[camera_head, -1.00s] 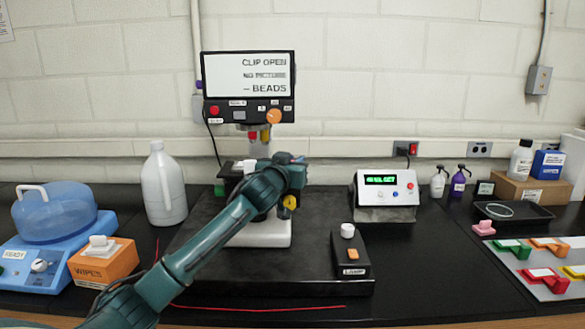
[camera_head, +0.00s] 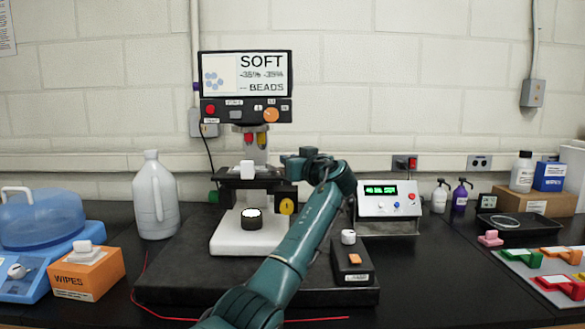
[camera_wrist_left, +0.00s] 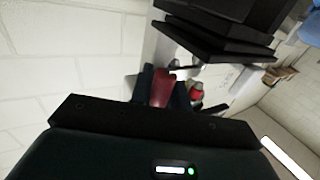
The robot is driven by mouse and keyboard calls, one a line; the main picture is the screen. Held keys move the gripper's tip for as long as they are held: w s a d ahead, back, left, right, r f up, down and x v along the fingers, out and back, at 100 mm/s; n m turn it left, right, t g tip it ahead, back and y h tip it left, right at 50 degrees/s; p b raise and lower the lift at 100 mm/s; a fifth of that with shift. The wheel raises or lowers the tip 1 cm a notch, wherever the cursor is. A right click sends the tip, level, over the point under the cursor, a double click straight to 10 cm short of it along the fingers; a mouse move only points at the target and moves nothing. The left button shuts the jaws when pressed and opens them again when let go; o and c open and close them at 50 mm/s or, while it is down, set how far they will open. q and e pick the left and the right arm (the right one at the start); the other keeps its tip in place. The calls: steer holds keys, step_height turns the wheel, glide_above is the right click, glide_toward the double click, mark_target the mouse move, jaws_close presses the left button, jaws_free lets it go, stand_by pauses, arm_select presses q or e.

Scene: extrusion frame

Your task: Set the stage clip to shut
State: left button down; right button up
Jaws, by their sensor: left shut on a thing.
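The microscope's black stage (camera_head: 232,184) stands above a white base with a round lamp (camera_head: 251,218). A white block (camera_head: 247,169) sits on the stage. I cannot clearly make out the stage clip. The screen (camera_head: 246,74) reads SOFT and BEADS and shows bluish bead shapes. My left gripper (camera_head: 287,158) is at the stage's right side, beside the objectives. In the left wrist view a red piece (camera_wrist_left: 162,88) is between its dark fingers; the gripper is shut on it. My right gripper is out of view.
A white jug (camera_head: 156,195) stands left of the microscope. A small black box with a white knob and orange switch (camera_head: 355,258) is right of my arm. A control box (camera_head: 387,195) stands behind it. Colored clips lie on a tray (camera_head: 515,262) at far right.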

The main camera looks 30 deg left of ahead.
arm_select(q)
steer(key=shift+w+a+n+g+y, duration=0.1)
steer(key=shift+n+g+y, duration=0.35)
steer(key=shift+g, duration=0.25)
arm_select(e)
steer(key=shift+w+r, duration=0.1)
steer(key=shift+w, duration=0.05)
arm_select(q)
steer(key=shift+a+n, duration=0.1)
steer(key=shift+n, duration=0.15)
steer(key=c, duration=1.3)
jaws_free()
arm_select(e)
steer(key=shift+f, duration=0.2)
arm_select(q)
steer(key=shift+d, duration=0.35)
steer(key=shift+b+v, duration=1.45)
steer(key=shift+v, duration=4.85)
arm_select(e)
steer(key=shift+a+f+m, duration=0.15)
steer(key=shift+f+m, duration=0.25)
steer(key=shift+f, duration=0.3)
